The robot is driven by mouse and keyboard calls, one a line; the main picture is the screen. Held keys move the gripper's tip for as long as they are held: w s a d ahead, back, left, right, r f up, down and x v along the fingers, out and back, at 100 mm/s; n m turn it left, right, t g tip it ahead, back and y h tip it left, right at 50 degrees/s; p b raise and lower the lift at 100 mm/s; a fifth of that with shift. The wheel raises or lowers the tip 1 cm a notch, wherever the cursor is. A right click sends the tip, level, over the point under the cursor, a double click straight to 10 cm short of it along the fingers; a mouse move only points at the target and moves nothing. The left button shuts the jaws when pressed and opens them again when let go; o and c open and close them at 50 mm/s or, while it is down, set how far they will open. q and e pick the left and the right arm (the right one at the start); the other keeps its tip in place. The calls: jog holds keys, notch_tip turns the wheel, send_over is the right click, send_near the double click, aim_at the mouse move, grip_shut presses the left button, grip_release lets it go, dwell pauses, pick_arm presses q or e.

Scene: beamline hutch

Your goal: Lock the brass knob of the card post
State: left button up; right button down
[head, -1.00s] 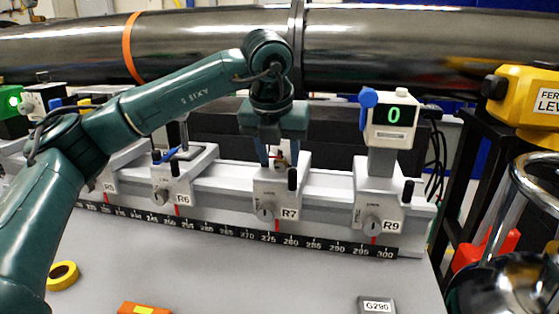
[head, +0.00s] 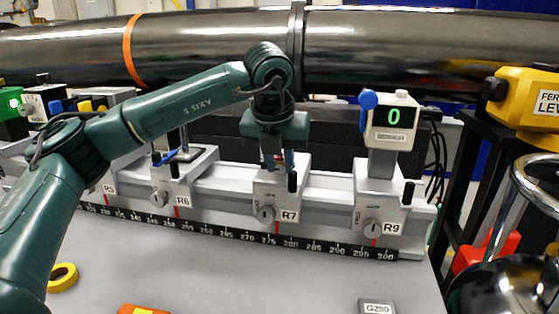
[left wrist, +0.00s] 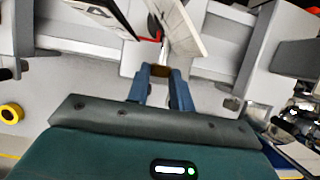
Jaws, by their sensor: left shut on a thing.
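My left gripper (head: 278,163) is over the rider marked R7 (head: 270,195) on the rail, fingers pointing down. In the left wrist view its blue fingers (left wrist: 160,72) are shut on a small brownish brass knob (left wrist: 159,71). White card plates (left wrist: 182,28) stand just beyond the fingertips on the card post. The post is mostly hidden behind the gripper in the head view. I cannot tell how far the knob is turned. My right gripper is in neither view.
Riders R6 (head: 172,190) and R9 (head: 376,210) flank R7; R9 carries a meter reading 0 (head: 391,118). A large dark pipe (head: 420,50) runs behind. Yellow tape (head: 62,278), an orange item (head: 140,309) and a G290 block (head: 377,307) lie on the otherwise clear front table.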

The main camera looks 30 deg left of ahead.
pick_arm(q)
jog(key=shift+d+r+y+p, duration=0.1)
jog(key=shift+d+y+p, duration=0.1)
jog(key=shift+y+p, duration=0.25)
grip_shut()
jog(key=shift+g+y, duration=0.4)
jog(key=shift+y, duration=0.45)
jog(key=o, duration=0.9)
grip_release()
jog(key=shift+d, duration=0.1)
